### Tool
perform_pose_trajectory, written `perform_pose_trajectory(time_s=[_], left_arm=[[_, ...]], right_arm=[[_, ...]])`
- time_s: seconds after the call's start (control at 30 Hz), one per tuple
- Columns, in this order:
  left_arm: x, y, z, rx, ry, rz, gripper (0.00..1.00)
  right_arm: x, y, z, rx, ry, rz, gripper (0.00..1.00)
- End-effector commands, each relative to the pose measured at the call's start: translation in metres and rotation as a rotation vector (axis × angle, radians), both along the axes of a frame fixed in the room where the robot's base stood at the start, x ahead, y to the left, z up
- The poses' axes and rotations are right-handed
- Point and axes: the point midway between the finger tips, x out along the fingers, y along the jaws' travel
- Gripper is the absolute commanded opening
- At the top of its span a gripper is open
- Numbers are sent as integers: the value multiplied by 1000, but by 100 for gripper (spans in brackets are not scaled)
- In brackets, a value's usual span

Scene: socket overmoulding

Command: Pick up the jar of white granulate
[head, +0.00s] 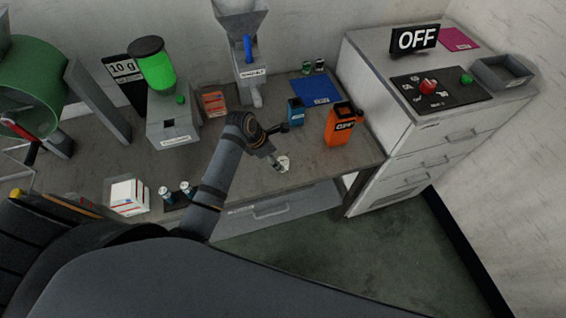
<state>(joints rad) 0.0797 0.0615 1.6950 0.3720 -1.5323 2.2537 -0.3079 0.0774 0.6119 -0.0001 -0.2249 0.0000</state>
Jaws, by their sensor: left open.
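A small jar with white contents (285,161) stands near the front edge of the table, right of the picture's middle. My left gripper (280,147) is open, its two fingers spread just behind and beside the jar. One finger overlaps the jar's left side in the picture; I cannot tell whether it touches. The jar is partly hidden by that finger. My right gripper does not show.
An orange container (338,128) and a blue one (295,111) stand right of and behind the gripper. A blue mat (318,90) lies farther back. Two small jars (186,189) and a white-red box (128,196) stand at front left. Grey drawers (415,150) bound the right.

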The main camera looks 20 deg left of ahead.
Motion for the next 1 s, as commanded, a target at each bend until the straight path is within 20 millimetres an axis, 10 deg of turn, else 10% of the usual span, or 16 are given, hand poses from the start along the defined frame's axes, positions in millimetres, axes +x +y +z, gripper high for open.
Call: perform_pose_trajectory(time_s=[0.13,0.47,0.83,1.0], left_arm=[[5,-5,-15,0,-1,0,67],[11,-15,-43,-1,1,-2,67],[17,-20,-64,1,-5,-1,67],[17,-20,-64,2,-4,0,46]], right_arm=[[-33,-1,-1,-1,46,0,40],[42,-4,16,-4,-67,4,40],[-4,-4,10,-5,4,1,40],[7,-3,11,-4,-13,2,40]])
